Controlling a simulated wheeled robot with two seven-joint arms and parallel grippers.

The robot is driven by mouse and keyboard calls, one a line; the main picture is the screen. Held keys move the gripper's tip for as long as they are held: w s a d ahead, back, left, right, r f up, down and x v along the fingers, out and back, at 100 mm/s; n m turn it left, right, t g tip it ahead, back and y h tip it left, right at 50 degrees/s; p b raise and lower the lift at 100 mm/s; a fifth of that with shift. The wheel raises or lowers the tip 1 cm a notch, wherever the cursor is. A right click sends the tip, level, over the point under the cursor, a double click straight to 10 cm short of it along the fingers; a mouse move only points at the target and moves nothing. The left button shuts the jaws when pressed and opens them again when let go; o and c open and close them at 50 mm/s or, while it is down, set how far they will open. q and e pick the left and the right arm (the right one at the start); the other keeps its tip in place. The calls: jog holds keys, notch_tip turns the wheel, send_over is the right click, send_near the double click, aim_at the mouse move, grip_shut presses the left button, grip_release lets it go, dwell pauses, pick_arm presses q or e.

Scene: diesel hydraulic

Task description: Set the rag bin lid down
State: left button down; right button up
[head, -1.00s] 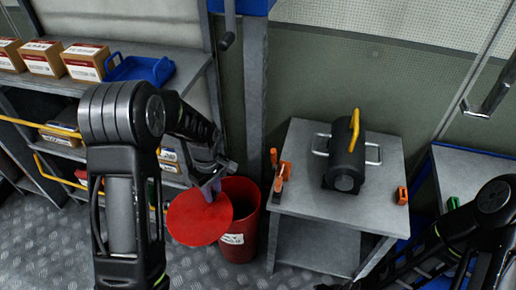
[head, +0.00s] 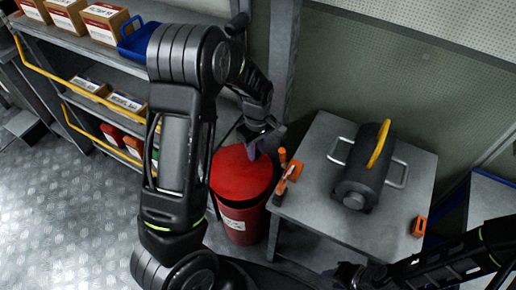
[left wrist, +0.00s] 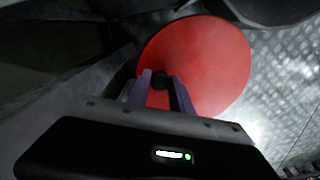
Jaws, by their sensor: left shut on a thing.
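The red rag bin lid (head: 238,174) is over the mouth of the red rag bin (head: 236,232), covering most of the opening in the head view. I cannot tell whether it rests on the rim or hangs just above it. My left gripper (head: 258,146) is at the lid's far right part. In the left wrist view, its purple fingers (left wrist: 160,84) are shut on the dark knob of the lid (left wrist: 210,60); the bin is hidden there. My right gripper (head: 348,274) is low at the bottom, dark and too unclear to read.
A shelf unit (head: 75,48) with boxes is at left. Floor (head: 60,190) at left is clear.

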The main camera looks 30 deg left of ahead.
aim_at(257, 159)
pick_arm(q)
jog(key=shift+f, duration=0.1)
notch_tip(257, 159, down, 7)
jog(key=b, duration=0.5)
jog(key=shift+b, duration=0.4)
jog(key=shift+f, duration=0.25)
jog(key=c, duration=1.1)
grip_release()
jog(key=shift+o, duration=0.2)
jog(key=shift+r, duration=0.1)
notch_tip(257, 159, up, 8)
jog(key=shift+f+p, duration=0.15)
jog(key=shift+p, duration=0.5)
